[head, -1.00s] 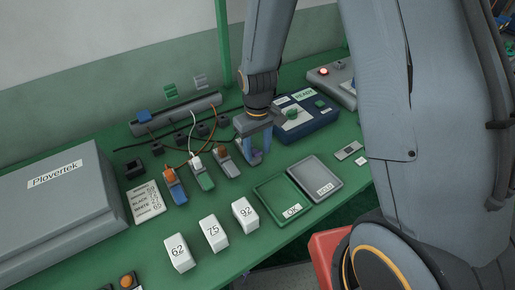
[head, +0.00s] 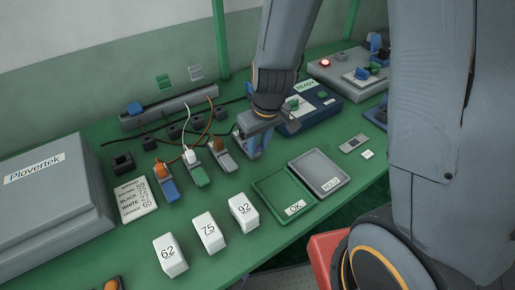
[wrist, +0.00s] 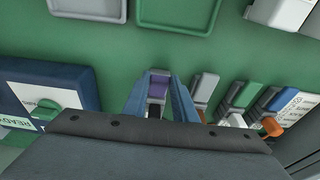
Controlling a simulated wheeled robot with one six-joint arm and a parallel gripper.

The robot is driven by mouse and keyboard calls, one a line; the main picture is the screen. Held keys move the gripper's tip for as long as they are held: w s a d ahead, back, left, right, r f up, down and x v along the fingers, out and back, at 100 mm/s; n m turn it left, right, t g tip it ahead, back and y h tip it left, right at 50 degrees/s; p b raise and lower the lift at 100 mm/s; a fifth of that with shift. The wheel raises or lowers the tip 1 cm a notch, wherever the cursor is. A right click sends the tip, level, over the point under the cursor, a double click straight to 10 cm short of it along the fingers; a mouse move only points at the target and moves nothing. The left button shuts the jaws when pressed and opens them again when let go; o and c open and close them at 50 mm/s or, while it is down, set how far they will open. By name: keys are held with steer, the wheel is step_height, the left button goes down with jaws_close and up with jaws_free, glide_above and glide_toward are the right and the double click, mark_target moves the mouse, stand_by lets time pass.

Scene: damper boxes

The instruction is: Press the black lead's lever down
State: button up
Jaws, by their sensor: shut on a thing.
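My gripper (wrist: 158,98) points down at the right end of the row of small lead holders. In the wrist view its two blue fingers straddle a purple-topped holder (wrist: 158,87) and are shut on it. In the head view my gripper (head: 253,147) hides most of that holder. I cannot make out the black lead's lever or its position behind the gripper. Left of it stand a grey holder (head: 227,162) with a brown-orange piece, a green holder (head: 200,177) with a white piece, and a blue holder (head: 169,190) with an orange piece.
A green OK tray (head: 270,187) and a grey HOLD tray (head: 335,178) lie in front. White blocks marked 62 (head: 170,255), 75 (head: 208,232) and 92 (head: 243,213) stand nearby. A blue READY box (head: 322,118) is close on the right. A large grey case (head: 60,220) is left.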

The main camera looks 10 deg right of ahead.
steer(key=shift+s+f+t+b, duration=0.15)
steer(key=shift+t+b, duration=0.15)
steer(key=shift+b, duration=0.9)
steer(key=o, duration=1)
steer(key=shift+o, duration=0.2)
steer(key=p+v, duration=0.1)
steer(key=v, duration=0.6)
steer(key=shift+r, duration=0.35)
steer(key=shift+d, duration=0.15)
